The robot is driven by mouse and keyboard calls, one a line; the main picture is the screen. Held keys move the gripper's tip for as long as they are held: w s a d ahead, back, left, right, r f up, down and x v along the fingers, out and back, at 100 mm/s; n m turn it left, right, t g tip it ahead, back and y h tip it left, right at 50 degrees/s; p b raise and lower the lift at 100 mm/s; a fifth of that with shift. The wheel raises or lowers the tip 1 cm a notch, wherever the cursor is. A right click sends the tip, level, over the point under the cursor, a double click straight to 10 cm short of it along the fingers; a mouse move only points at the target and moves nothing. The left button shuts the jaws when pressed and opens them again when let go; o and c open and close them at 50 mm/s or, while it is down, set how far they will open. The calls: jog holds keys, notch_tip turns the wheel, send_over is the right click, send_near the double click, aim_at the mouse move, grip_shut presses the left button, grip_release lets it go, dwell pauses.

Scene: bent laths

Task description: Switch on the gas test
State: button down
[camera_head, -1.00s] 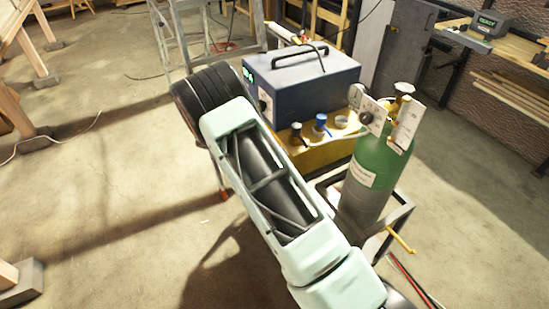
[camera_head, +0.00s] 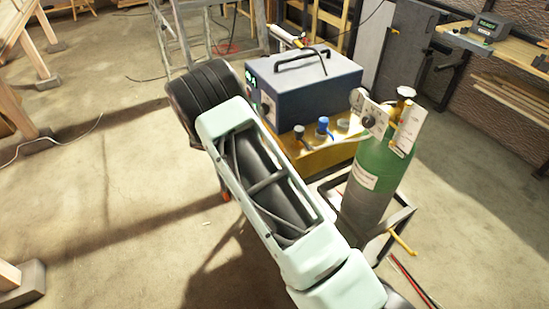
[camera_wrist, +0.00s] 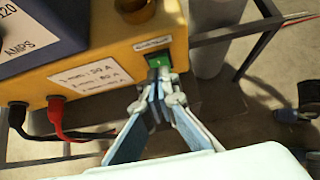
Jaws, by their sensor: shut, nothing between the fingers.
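In the wrist view a small green switch (camera_wrist: 158,60) sits under a small label at the right end of the yellow front panel (camera_wrist: 85,82). My gripper (camera_wrist: 160,88) is shut and empty, its fingertips just below the switch. I cannot tell whether they touch it or how the switch is set. In the head view the blue-grey welding machine (camera_head: 312,88) stands on the yellow unit (camera_head: 315,158). My arm hides the panel's front and my gripper there.
A green and grey gas cylinder (camera_head: 372,180) with a regulator (camera_head: 373,117) stands right of the machine in a dark frame (camera_head: 402,212). In the wrist view black and red cables (camera_wrist: 57,118) hang from the panel beside my gripper. Open floor lies at the left.

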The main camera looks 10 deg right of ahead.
jog(key=v, duration=1.1)
jog(key=shift+d+r+b, duration=0.2)
jog(key=shift+r+b, duration=0.2)
jog(key=shift+r, duration=0.05)
jog(key=shift+w, duration=0.1)
